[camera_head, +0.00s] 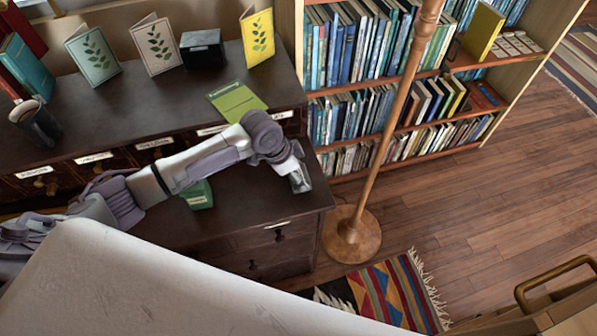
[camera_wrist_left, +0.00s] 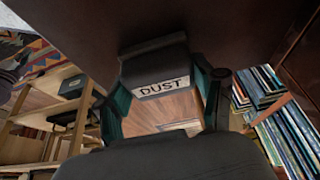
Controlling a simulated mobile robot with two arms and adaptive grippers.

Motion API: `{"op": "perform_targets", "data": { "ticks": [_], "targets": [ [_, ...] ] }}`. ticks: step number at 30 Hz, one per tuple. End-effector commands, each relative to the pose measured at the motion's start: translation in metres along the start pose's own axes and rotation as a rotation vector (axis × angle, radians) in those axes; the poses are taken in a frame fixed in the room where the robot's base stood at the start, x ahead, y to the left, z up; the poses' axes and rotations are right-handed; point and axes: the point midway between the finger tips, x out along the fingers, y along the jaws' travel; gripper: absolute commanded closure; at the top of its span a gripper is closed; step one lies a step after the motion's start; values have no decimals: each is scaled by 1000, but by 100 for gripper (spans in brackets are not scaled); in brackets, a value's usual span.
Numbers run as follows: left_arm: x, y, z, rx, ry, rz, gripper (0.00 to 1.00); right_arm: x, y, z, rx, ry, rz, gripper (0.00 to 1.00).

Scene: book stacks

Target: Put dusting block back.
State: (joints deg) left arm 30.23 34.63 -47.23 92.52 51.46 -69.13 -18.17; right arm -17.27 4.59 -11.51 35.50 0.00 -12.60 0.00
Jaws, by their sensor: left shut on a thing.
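The dusting block (camera_wrist_left: 155,75) is a dark piece with a pale label reading DUST on the side facing the left wrist camera. My left gripper (camera_head: 298,180) is shut on it, its fingers on either side of the block in the left wrist view. In the head view the gripper hangs over the right end of the dark cabinet top (camera_head: 240,200). The block can barely be made out there, and I cannot tell whether it touches the top. My right gripper is not in view.
A green box (camera_head: 198,194) stands under my left arm. Leaf-print cards (camera_head: 94,54), a black box (camera_head: 203,48) and a mug (camera_head: 37,124) stand on the raised shelf. A wooden pole (camera_head: 390,120) rises beside the cabinet; a bookcase (camera_head: 515,90) is behind.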

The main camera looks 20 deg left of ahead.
Motion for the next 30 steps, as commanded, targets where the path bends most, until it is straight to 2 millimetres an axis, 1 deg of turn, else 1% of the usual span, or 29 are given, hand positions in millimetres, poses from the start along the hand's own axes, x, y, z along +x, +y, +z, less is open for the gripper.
{"op": "perform_targets", "data": {
  "ticks": [5,9,10,12,14,22,25,28,30],
  "targets": [
    [-1,0,-1,1,1,-1,67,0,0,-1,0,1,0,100],
    [3,0,1,0,0,-1,67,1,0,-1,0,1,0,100],
    [2,0,0,0,0,-1,27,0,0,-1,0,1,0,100],
    [2,0,0,0,0,-1,16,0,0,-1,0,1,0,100],
    [2,0,0,0,0,-1,7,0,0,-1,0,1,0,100],
    [2,0,0,0,1,-1,7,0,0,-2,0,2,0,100],
    [-1,0,-1,1,2,-2,7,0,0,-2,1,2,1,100],
    [-12,-1,-1,0,2,-3,7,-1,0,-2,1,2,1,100],
    [-24,-2,-1,2,2,-5,7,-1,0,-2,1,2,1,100]
  ]
}}
